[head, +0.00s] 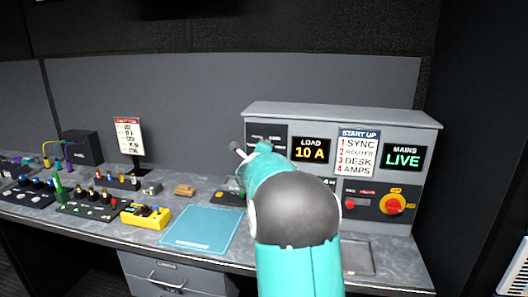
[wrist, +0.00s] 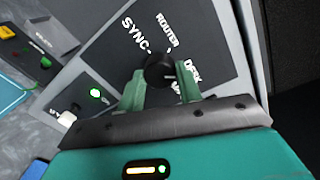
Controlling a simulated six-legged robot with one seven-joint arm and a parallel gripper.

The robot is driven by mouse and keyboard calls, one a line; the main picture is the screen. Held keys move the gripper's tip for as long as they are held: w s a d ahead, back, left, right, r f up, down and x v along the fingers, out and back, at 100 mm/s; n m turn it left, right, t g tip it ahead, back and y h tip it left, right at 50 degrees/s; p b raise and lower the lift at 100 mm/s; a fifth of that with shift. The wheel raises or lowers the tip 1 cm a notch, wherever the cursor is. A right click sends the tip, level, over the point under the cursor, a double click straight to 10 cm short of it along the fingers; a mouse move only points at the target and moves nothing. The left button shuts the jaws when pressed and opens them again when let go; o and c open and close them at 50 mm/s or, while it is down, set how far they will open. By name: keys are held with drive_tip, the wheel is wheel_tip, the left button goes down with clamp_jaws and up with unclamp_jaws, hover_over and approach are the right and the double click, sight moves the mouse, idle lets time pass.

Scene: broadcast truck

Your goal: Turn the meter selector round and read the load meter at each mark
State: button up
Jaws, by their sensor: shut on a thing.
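The meter selector is a black round knob (wrist: 158,69) on a dark panel in the wrist view. Labels SYNC, ROUTER, DESK and a partly covered fourth one stand around it. A small pale mark on the knob faces the right, roughly toward DESK; the exact mark is hard to tell. My gripper (wrist: 160,80) is shut on the knob, one green finger on each side. The load meter (head: 311,149) reads LOAD 10 A in yellow.
The MAINS display (head: 402,158) shows LIVE, above a red rotary switch (head: 393,204) on yellow. A START UP card (head: 357,153) lists SYNC, ROUTER, DESK, AMPS. A blue mat (head: 200,229), a yellow box (head: 145,215) and several control panels occupy the desk at left.

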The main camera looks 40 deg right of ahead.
drive_tip(key=n, duration=1.1)
drive_tip(key=n+h, duration=0.1)
drive_tip(key=n, duration=1.1)
drive_tip(key=shift+w+a+n+g, duration=0.1)
drive_tip(key=shift+n+g, duration=0.2)
idle(0.4)
drive_tip(key=o, duration=1)
drive_tip(key=v, duration=1.3)
drive_tip(key=shift+a, duration=0.35)
